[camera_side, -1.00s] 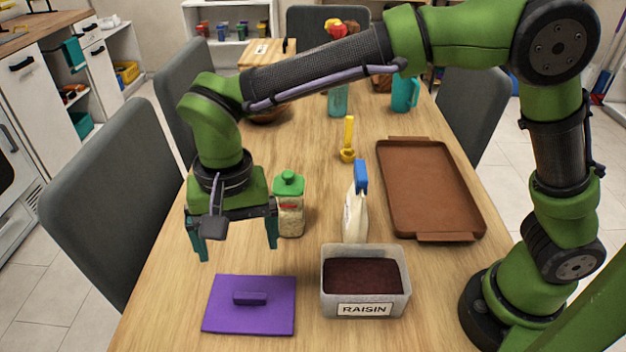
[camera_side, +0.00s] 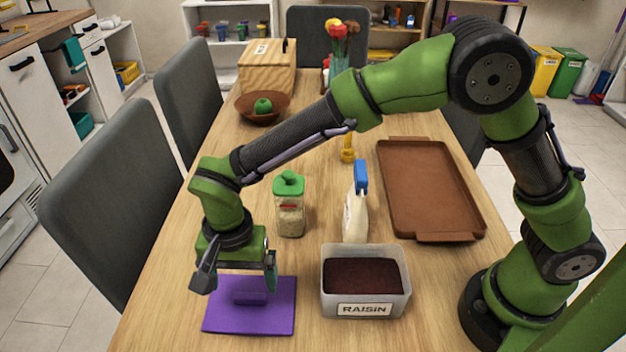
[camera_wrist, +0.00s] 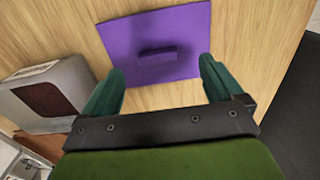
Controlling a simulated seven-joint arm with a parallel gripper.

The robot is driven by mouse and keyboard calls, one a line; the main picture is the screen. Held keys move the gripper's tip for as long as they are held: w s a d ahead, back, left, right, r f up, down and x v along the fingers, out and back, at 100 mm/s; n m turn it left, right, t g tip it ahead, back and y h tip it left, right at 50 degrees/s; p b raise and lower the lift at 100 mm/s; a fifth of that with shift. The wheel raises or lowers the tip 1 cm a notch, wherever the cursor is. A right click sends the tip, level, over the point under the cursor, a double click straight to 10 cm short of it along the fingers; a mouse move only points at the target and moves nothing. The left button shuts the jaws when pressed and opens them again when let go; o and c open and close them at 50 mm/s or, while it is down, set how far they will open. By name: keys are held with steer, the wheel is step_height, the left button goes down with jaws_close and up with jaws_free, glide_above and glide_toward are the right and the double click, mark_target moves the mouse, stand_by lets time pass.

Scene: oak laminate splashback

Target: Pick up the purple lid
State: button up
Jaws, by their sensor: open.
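The purple lid (camera_side: 268,318) lies flat on the table, a square plate with a raised bar handle (camera_side: 250,298) in its middle. My gripper (camera_side: 238,284) is above the lid's far part, pointing down. It is open and empty, and in the side view its fingers seem to be a little above the lid, though the exact height is hard to tell. In the wrist view the lid (camera_wrist: 187,62) and its handle (camera_wrist: 157,56) show ahead of and between the two green fingertips (camera_wrist: 160,75), with a shadow over the handle.
A grey bin labelled RAISIN (camera_side: 365,310) with dark contents stands just right of the lid. A green-capped jar (camera_side: 290,215) and a blue-topped bottle (camera_side: 356,215) stand behind. A brown tray (camera_side: 463,237) lies at the right. The table left of the lid is bare.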

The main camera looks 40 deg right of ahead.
mark_target(250, 296)
steer(key=f, duration=0.5)
steer(key=shift+d+f, duration=0.1)
steer(key=shift+d, duration=0.25)
